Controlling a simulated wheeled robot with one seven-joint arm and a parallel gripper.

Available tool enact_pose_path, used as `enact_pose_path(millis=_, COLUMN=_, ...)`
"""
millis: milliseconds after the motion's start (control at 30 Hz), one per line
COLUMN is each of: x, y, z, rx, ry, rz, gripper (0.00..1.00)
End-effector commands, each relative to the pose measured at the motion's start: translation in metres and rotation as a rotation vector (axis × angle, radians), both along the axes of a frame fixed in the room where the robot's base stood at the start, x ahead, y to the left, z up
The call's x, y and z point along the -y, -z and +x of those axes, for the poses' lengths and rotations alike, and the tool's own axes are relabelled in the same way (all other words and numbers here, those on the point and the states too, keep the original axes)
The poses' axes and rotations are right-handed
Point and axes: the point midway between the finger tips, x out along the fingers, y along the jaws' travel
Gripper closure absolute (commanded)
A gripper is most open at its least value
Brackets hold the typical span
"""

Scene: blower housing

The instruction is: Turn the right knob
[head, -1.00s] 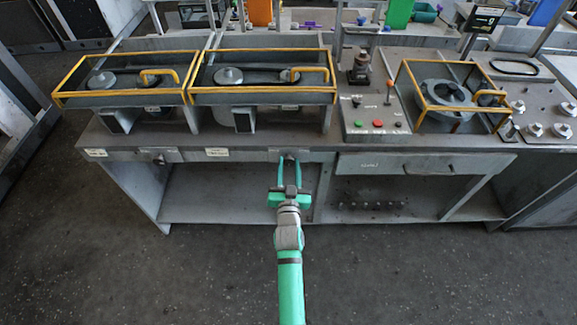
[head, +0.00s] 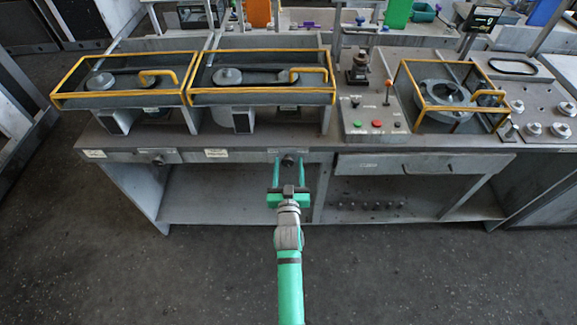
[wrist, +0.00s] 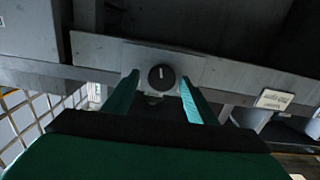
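The right knob (head: 288,160) is a small dark round knob on a plate on the front edge of the grey bench. In the wrist view, the knob (wrist: 161,77) shows a short white mark standing nearly vertical. My gripper (head: 289,162) has two green fingers pointing at the bench front. The fingers are open, one on each side of the knob, with a gap on both sides in the wrist view (wrist: 160,80). Whether the fingertips reach as deep as the knob is hard to tell. The left knob (head: 158,159) sits further left on the same front edge.
A drawer (head: 400,163) is right of the knob, and a white label (head: 216,153) is left of it. Yellow-railed housings (head: 262,95) and a panel with buttons (head: 370,124) stand on the bench top. Open shelf space lies below; the floor in front is clear.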

Motion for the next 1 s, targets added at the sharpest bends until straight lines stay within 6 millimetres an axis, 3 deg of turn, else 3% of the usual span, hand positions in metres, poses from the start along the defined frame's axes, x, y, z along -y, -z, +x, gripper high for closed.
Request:
enact_pose_path(millis=267, x=-0.001, y=0.001, z=-0.006, rx=-0.002, ry=-0.002, rz=-0.002, gripper=0.48)
enact_pose_path(millis=733, x=0.001, y=0.002, z=-0.080, rx=-0.003, ry=0.001, rz=-0.001, gripper=0.48)
enact_pose_path(millis=1000, x=0.002, y=0.001, z=-0.104, rx=-0.001, ry=0.003, rz=0.000, gripper=0.48)
